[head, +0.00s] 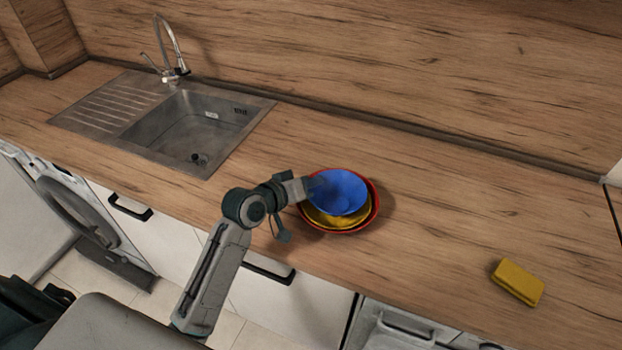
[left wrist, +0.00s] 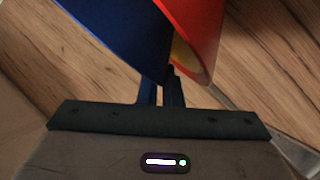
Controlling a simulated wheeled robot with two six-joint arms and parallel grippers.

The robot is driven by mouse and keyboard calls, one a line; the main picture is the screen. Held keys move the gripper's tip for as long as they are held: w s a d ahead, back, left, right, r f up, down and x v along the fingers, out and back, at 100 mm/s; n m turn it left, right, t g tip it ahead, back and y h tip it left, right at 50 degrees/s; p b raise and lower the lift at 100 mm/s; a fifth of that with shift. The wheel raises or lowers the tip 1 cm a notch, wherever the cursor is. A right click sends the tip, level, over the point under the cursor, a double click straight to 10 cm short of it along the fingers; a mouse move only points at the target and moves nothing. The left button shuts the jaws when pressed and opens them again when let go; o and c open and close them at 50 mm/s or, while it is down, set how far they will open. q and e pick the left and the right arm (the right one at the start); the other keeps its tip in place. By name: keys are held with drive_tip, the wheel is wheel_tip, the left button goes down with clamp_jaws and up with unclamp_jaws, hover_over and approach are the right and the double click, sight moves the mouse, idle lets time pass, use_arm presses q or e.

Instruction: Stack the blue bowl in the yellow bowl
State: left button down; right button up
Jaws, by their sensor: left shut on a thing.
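The blue bowl (head: 341,190) is over the yellow bowl (head: 344,220), which sits in a red bowl (head: 373,212) on the counter. My left gripper (head: 316,187) is shut on the blue bowl's left rim. The blue bowl (left wrist: 125,30) also shows in the left wrist view, with its rim between the fingers and the red bowl (left wrist: 199,35) beside it. A sliver of the yellow bowl (left wrist: 184,62) shows there too. I cannot tell whether the blue bowl touches the yellow one. My right gripper is out of view.
A yellow sponge (head: 517,282) lies on the counter to the right. A steel sink (head: 185,125) with a faucet (head: 171,50) is at the back left. The wooden counter (head: 440,215) is clear between the bowls and the sponge.

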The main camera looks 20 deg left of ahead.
use_arm(q)
drive_tip(key=shift+f, duration=0.5)
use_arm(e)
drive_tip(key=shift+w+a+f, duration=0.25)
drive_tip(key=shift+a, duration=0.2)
use_arm(q)
drive_tip(key=shift+f, duration=0.1)
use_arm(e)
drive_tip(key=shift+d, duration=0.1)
use_arm(q)
drive_tip(key=c, duration=1.6)
unclamp_jaws()
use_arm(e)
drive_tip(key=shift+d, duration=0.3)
